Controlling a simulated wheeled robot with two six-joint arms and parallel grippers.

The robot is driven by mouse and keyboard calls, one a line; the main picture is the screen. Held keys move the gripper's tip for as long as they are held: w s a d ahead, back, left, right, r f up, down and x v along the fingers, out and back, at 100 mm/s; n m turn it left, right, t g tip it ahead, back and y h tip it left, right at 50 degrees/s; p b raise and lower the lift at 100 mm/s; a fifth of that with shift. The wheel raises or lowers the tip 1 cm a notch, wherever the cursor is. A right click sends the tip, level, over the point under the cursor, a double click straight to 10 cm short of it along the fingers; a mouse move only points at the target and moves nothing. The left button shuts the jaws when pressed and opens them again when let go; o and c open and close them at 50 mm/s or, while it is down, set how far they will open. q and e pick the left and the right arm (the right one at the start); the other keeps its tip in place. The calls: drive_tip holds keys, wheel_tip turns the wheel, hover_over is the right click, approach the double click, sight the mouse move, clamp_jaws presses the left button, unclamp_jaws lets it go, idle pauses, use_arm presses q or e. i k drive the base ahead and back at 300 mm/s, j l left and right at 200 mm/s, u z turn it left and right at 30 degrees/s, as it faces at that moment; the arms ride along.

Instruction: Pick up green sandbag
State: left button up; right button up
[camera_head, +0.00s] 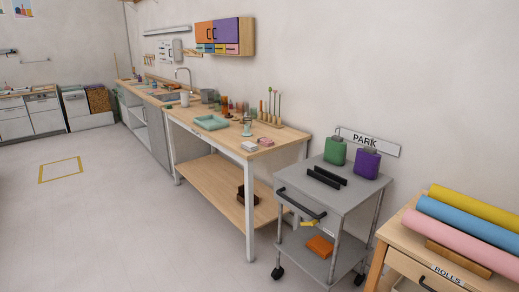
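A green, squarish object with a grey top, which looks like the green sandbag (336,151), stands upright at the back of the grey cart (340,193). A purple object of like shape (367,163) stands to its right, close beside it. Nothing covers the green one from the front. Neither of my grippers is in view.
Two black bars (326,177) lie on the cart top in front of the green object. A black handle (301,204) juts from the cart's front. A rolls table (402,229) stands right; a long workbench (230,139) stands left. The floor at left is clear.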

sight(335, 149)
drive_tip(key=i+j+z, duration=0.1)
drive_tip(key=i+z, duration=0.3)
drive_tip(key=i, duration=0.15)
drive_tip(key=i+j+z, duration=0.35)
drive_tip(key=i, duration=0.15)
drive_tip(key=i+j+z, duration=0.4)
drive_tip(key=i+l, duration=0.05)
drive_tip(key=i, duration=0.05)
